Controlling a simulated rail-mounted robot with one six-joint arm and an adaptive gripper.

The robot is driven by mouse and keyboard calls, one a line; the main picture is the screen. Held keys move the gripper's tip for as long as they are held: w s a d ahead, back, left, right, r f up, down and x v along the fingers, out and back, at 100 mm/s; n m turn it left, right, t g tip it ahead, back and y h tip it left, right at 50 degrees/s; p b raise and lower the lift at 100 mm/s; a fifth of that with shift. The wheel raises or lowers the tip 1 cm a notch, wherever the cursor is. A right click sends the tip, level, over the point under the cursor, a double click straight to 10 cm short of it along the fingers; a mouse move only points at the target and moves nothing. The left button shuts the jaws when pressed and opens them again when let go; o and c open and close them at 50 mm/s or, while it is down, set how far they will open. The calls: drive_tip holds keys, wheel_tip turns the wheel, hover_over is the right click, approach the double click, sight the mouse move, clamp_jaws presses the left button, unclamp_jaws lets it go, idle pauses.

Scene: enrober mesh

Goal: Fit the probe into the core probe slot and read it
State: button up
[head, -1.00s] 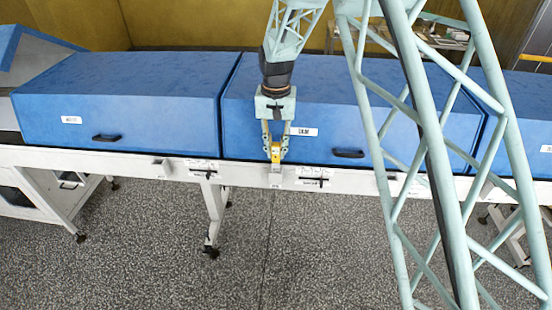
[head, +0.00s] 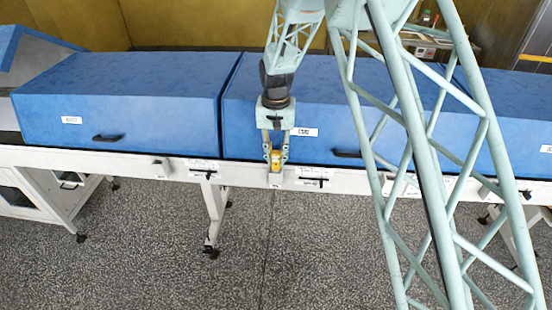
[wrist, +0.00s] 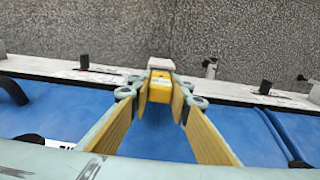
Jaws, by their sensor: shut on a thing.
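My gripper (head: 276,160) points down at the white front rail (head: 245,172) of the blue-covered machine. It is shut on a yellow probe (head: 276,168). In the wrist view the yellow body of the probe (wrist: 158,88) sits between the two fingertips (wrist: 160,98). A small pale block (wrist: 161,64) on the rail is directly beyond the probe's end; it also shows below the gripper in the head view (head: 275,181). The probe's lower end is hidden, so I cannot tell whether it is inside a slot. The rail's label plates are too small to read.
Blue hoods (head: 120,105) with dark handles (head: 108,138) stand right behind the rail. Another small block (head: 160,169) and dark pegs (wrist: 265,87) stick out along the rail. The speckled floor in front is clear apart from the machine's legs (head: 214,215).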

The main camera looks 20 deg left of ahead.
drive_tip(key=shift+f, duration=0.15)
drive_tip(key=o, duration=1)
drive_tip(key=shift+c, duration=0.2)
drive_tip(key=shift+r, duration=0.2)
drive_tip(key=shift+r, duration=5.95)
drive_tip(key=shift+d+r, duration=0.1)
